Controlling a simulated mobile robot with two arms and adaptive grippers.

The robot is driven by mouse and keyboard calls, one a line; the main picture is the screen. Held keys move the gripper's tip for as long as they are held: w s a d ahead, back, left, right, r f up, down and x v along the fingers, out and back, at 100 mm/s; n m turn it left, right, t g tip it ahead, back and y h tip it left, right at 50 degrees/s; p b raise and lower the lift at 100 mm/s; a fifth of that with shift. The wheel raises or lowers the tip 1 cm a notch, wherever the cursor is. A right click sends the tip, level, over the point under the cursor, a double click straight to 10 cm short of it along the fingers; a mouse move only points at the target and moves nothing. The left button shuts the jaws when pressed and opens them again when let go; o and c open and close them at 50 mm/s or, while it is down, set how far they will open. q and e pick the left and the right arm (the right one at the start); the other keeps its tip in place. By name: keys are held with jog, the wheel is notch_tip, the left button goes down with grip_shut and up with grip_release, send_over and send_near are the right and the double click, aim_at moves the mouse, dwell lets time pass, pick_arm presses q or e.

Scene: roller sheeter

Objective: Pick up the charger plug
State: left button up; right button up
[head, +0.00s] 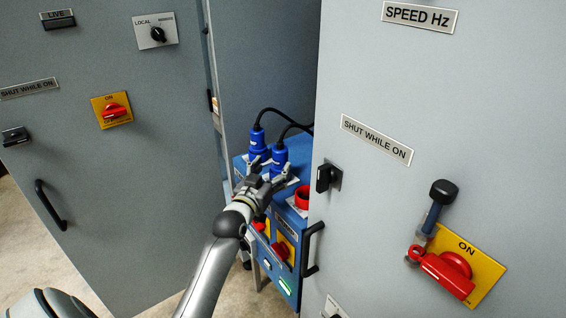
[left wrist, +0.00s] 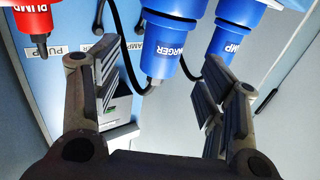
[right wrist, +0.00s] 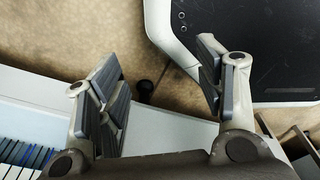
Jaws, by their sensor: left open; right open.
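The charger plug is blue and stands upright on the blue cabinet, the right one of two blue plugs (head: 279,155) in the head view. In the left wrist view the plug (left wrist: 170,40), lettered "...ARGER", hangs into the gap between the fingers. My left gripper (head: 272,170) is open in front of it, fingers to either side; I cannot tell whether they touch it. It also shows in the left wrist view (left wrist: 162,85). My right gripper (right wrist: 162,85) is open and empty in the right wrist view, away from the plug; the head view does not show it.
The other blue plug (head: 257,143), labelled LAMP (left wrist: 236,38), stands close beside it. A red PUMP plug (left wrist: 35,25) is on the other side. Black cables rise from the blue plugs. The blue cabinet (head: 290,222) sits in a narrow gap between grey panels (head: 400,100).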

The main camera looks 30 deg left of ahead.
aim_at(277, 161)
pick_arm(q)
jog(key=shift+w+a+r, duration=0.1)
jog(key=shift+w+r, duration=0.2)
jog(key=shift+w, duration=0.05)
jog(key=shift+w+a, duration=0.1)
jog(key=shift+w, duration=0.4)
jog(key=shift+w+f, duration=0.2)
jog(key=shift+w, duration=0.15)
jog(key=w, duration=0.2)
jog(key=w+a, duration=0.1)
jog(key=shift+w, duration=0.4)
jog(key=shift+w+a+f+p, duration=0.15)
jog(key=shift+w+p, duration=0.15)
jog(key=shift+w, duration=0.15)
jog(key=c, duration=1.3)
pick_arm(e)
jog(key=shift+s+d+r, duration=0.15)
jog(key=shift+s+d, duration=0.1)
jog(key=shift+s, duration=0.2)
jog(key=shift+s+d+r, duration=0.15)
jog(key=shift+s+d, duration=0.05)
jog(key=shift+s, duration=0.25)
